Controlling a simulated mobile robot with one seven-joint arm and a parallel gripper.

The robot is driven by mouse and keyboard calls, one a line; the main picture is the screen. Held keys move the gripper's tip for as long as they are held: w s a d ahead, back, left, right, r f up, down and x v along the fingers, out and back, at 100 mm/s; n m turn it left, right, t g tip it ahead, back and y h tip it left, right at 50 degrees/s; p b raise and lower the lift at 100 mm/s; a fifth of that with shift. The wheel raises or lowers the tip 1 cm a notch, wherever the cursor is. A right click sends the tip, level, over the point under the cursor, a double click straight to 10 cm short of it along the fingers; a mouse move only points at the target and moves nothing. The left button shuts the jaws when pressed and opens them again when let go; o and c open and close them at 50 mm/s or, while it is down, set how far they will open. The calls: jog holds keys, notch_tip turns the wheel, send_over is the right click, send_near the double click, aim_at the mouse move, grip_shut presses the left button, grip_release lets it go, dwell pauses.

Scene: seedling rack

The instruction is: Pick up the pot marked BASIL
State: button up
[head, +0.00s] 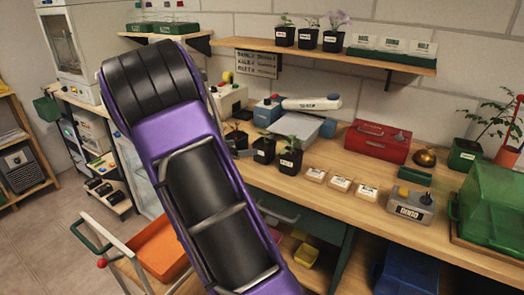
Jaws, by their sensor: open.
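Black pots with seedlings and white labels stand in two places. On the wall shelf are three: a left pot (285,37), a middle pot (308,39) and a right pot (333,42) with a purplish plant. On the bench are a pot (237,140) partly behind my arm, a middle pot (263,151) and a right pot (290,161). The pot labels are too small to read, so I cannot tell which is marked BASIL. My purple and black arm fills the centre left foreground. My gripper is not visible.
The wooden bench (390,225) holds a red box (376,142), small pale trays (340,184), a grey device (410,205) and a green clear-covered box (490,195). White cards (394,45) stand on the shelf (400,63). An orange-trayed cart (160,250) is lower left.

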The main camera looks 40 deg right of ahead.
send_near(264, 143)
jog(key=x, duration=0.5)
jog(key=shift+w+f, duration=0.2)
jog(key=shift+f, duration=0.15)
jog(key=shift+x, duration=2.6)
jog(key=shift+s+d+r, duration=0.1)
jog(key=shift+r, duration=0.1)
jog(key=shift+c, duration=0.3)
jog(key=shift+r, duration=0.1)
jog(key=c, duration=1.3)
